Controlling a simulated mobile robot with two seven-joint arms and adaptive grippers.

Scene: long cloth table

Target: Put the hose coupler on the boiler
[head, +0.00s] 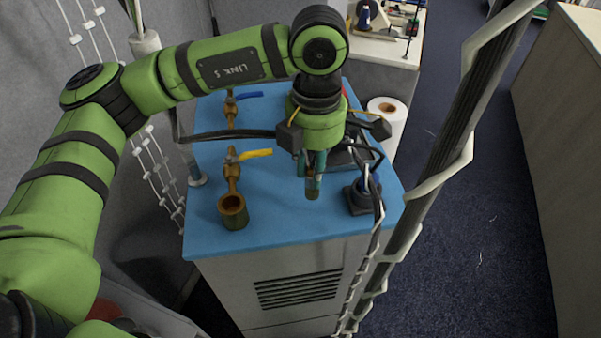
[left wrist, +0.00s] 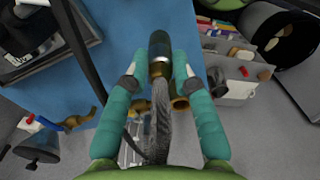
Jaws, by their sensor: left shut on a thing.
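The boiler (head: 285,222) is a pale cabinet with a blue top. Brass valves stand on it: one with a yellow handle (head: 249,155) and an open brass cup (head: 233,211) at its front, and one with a blue handle (head: 246,96) farther back. My left gripper (head: 312,166) points down over the blue top, to the right of the brass cup. Its teal fingers are shut on the hose coupler (head: 313,189), a dark and brass cylinder. In the left wrist view the coupler (left wrist: 159,55) sits between the fingertips, with a grey braided hose trailing from it. My right gripper is not in view.
A black device (head: 361,197) with cables stands right of the coupler on the boiler top. A white paper roll (head: 387,112) is behind on the right. A grey post (head: 195,178) stands at the left edge. The front middle of the blue top is clear.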

